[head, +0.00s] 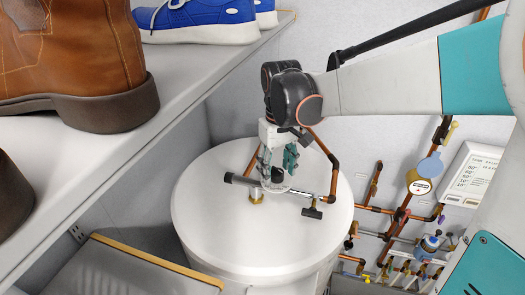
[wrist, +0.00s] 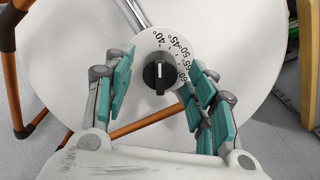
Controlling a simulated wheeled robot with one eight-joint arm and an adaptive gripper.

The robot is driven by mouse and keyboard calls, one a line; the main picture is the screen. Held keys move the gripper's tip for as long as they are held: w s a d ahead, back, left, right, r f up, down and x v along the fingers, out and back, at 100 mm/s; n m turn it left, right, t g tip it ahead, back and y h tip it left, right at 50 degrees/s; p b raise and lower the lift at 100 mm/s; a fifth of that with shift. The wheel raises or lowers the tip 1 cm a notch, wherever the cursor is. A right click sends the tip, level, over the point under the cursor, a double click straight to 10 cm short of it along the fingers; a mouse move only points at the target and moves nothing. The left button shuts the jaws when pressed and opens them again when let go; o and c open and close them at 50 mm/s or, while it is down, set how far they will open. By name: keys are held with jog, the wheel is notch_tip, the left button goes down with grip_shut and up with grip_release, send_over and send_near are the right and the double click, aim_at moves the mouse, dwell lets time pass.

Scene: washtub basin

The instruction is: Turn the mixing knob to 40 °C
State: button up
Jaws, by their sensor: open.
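The mixing knob (wrist: 160,75) is a black round knob with a pale line across its face, on a white dial (wrist: 148,45) printed with temperatures including 40°, 45° and 50°. The line runs about up and down in the wrist view; I cannot tell which end is the pointer. My gripper (wrist: 162,84) is open, its teal-padded fingers on the left and right of the knob with gaps showing. In the head view, my gripper (head: 277,160) points down over the knob (head: 278,174), which is partly hidden by the fingers.
The knob's valve bar (head: 237,180) and copper pipes (head: 333,180) lie above a round white lid (head: 225,225). A shelf with brown boots (head: 75,55) and blue shoes (head: 205,20) is at left. More pipes and valves (head: 400,215) are on the right wall.

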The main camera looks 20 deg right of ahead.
aim_at(277, 170)
notch_tip(277, 170, up, 12)
dwell(0.5)
jog(key=shift+s, duration=0.1)
